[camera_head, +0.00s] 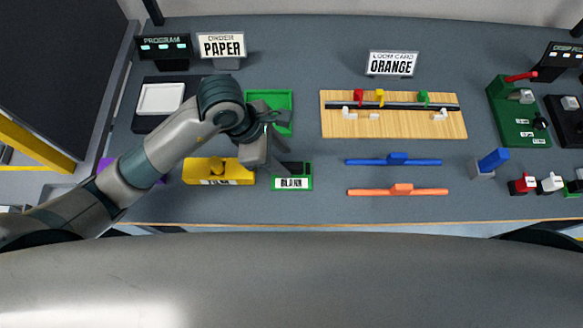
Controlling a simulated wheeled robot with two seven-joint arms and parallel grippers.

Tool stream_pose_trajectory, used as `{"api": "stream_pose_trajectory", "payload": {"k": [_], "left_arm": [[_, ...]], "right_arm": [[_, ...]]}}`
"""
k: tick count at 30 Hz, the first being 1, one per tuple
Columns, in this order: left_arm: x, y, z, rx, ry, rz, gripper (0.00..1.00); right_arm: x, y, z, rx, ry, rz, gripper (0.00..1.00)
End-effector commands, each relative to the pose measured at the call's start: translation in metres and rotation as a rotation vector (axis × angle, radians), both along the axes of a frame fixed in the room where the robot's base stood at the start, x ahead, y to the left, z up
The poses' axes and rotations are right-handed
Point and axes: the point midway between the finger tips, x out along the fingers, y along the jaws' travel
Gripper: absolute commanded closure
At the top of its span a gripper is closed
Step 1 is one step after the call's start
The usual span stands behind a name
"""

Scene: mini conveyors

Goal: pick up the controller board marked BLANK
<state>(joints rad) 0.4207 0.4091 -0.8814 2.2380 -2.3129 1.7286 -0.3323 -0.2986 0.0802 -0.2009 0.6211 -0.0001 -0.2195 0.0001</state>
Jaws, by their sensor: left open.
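The controller board marked BLANK (291,184) is a small green-edged board with a black area and a white label. It lies flat near the front edge of the table, left of centre. My left arm reaches in from the left, and my left gripper (284,160) hangs just above the far-left part of the board. It is open, and I see nothing between its fingers. The arm hides part of the green tray behind. My right gripper does not show.
A yellow block (219,172) sits just left of the board, and a green tray (284,101) lies behind it. A blue bar (395,161) and an orange bar (397,191) lie to the right. A wooden board (392,126) with coloured pieces lies farther back.

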Motion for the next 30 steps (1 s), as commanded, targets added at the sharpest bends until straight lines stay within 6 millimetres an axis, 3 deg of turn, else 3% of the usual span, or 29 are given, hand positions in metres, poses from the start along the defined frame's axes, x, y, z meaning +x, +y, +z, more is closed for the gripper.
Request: {"api": "stream_pose_trajectory", "payload": {"k": [2,9,23,24,29,30], "left_arm": [[-0.004,-0.007,-0.004,-0.001,0.005,0.000,0.59],[-0.003,-0.015,-0.027,0.000,0.001,0.000,0.59],[-0.003,-0.015,-0.028,0.000,-0.001,-0.001,0.59],[-0.003,-0.015,-0.028,0.000,-0.001,-0.001,0.62],[-0.003,-0.015,-0.028,0.000,-0.001,-0.001,1.00],[-0.003,-0.015,-0.028,0.000,-0.001,-0.001,1.00]], "right_arm": [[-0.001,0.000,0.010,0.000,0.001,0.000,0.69],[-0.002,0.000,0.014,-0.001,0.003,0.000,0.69],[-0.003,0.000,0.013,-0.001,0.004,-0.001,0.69],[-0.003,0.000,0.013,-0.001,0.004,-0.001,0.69],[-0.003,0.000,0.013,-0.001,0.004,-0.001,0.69],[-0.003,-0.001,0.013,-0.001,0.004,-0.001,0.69]]}}
